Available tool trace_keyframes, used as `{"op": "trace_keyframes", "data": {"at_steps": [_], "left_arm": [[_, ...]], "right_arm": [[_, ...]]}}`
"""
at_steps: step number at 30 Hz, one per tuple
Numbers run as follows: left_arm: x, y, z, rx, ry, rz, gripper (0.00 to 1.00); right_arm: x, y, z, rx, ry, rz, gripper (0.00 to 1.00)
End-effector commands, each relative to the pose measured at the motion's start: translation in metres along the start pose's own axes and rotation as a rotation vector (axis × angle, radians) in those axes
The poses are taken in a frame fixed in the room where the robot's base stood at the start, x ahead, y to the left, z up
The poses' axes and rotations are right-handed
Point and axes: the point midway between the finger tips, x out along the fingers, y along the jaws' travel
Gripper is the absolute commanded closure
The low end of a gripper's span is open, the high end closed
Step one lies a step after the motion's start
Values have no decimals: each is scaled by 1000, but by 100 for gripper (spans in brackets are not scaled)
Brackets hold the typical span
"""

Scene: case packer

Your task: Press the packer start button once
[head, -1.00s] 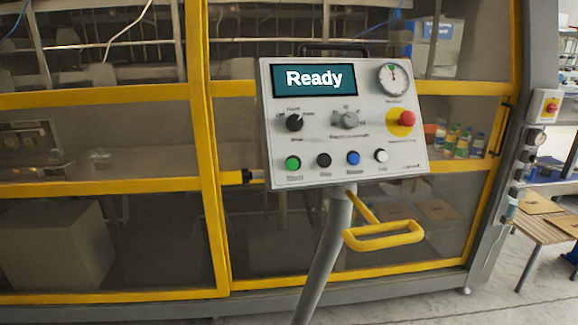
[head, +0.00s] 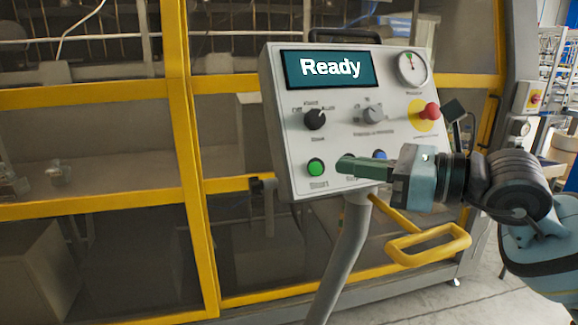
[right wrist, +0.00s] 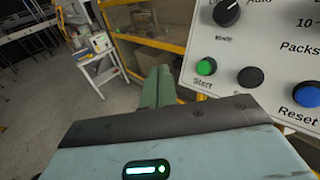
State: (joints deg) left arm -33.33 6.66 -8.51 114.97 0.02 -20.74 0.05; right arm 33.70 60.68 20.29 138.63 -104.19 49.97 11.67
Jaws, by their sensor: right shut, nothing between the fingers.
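The green start button (head: 315,167) sits at the lower left of the grey control panel (head: 290,130), above the label "Start". The panel's screen (head: 329,68) reads "Ready". My right gripper (head: 345,164) is shut and empty, in front of the panel's lower edge, its tips pointing left just to the right of the start button. In the right wrist view the start button (right wrist: 206,66) shows to the right of the shut fingers (right wrist: 158,78), with a visible gap. My left gripper is not in view.
Other controls are close by: a blue Reset button (right wrist: 306,94), a black button (right wrist: 250,77), a mode knob (head: 315,119) and a red emergency stop (head: 430,111). A yellow handle (head: 430,245) juts out below the panel. The yellow-framed packer (head: 205,250) stands behind.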

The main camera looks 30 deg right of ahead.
Motion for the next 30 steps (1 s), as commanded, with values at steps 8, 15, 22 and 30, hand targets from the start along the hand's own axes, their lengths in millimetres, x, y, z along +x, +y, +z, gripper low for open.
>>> {"op": "trace_keyframes", "data": {"at_steps": [8,15,22,30], "left_arm": [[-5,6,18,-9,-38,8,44],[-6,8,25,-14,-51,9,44],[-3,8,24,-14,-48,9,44],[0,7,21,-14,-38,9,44]], "right_arm": [[-4,-4,8,-54,2,-39,100],[-3,-5,7,-51,2,-37,100],[9,-14,-2,-48,1,-36,100],[32,-34,-18,-48,0,-37,100]]}}
